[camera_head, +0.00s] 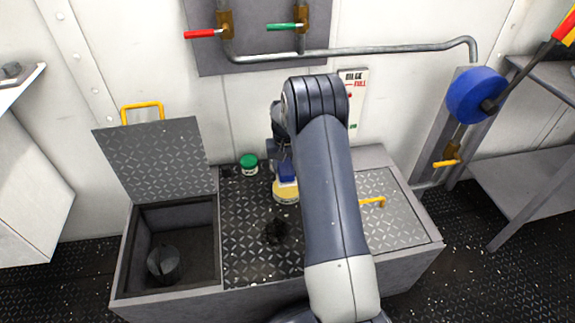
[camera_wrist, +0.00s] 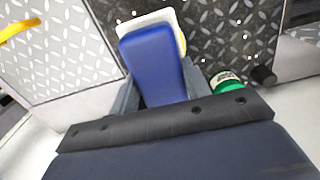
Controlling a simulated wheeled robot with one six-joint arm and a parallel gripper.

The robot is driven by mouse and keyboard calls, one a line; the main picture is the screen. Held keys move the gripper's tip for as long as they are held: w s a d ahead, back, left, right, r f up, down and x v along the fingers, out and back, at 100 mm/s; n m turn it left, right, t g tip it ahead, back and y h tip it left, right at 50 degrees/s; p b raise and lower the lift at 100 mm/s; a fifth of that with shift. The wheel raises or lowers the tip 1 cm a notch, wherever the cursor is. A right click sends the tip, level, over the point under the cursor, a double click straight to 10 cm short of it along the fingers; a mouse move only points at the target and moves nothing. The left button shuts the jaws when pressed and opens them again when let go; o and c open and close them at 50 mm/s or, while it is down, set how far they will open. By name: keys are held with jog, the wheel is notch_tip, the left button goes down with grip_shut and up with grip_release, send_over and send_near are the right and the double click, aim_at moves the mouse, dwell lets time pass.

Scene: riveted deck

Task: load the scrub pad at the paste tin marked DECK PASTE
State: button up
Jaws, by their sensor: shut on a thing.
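The scrub pad (camera_head: 286,190) looks like a yellow and white block with a blue handle. My gripper (camera_wrist: 158,88) is shut on the blue handle (camera_wrist: 155,62), and the pad's pale edge (camera_wrist: 176,28) shows beyond it in the wrist view. In the head view the jaws are mostly hidden by my arm. The pad is over the middle of the patterned deck box; I cannot tell whether it touches. A small green-lidded tin (camera_head: 249,163) with a white label stands behind and left of it. It also shows beside my gripper in the wrist view (camera_wrist: 227,80). Its label is unreadable.
The open bin (camera_head: 140,245) at left holds a dark cylindrical thing (camera_head: 163,263); its lid (camera_head: 155,160) stands raised. A dark smear (camera_head: 275,231) marks the middle top. A closed lid (camera_head: 390,210) with yellow handle lies right. Pipes (camera_head: 380,50) run along the wall above.

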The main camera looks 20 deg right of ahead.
jog(key=shift+w+d+f, duration=0.35)
jog(key=shift+d+f, duration=0.2)
jog(key=shift+f, duration=0.05)
jog(key=shift+f+b, duration=1.95)
jog(key=shift+f, duration=0.95)
jog(key=shift+f+b, duration=0.3)
jog(key=shift+f, duration=0.25)
jog(key=shift+r, duration=0.1)
jog(key=shift+r+p, duration=2.35)
jog(key=shift+r, duration=1.15)
jog(key=shift+a, duration=0.1)
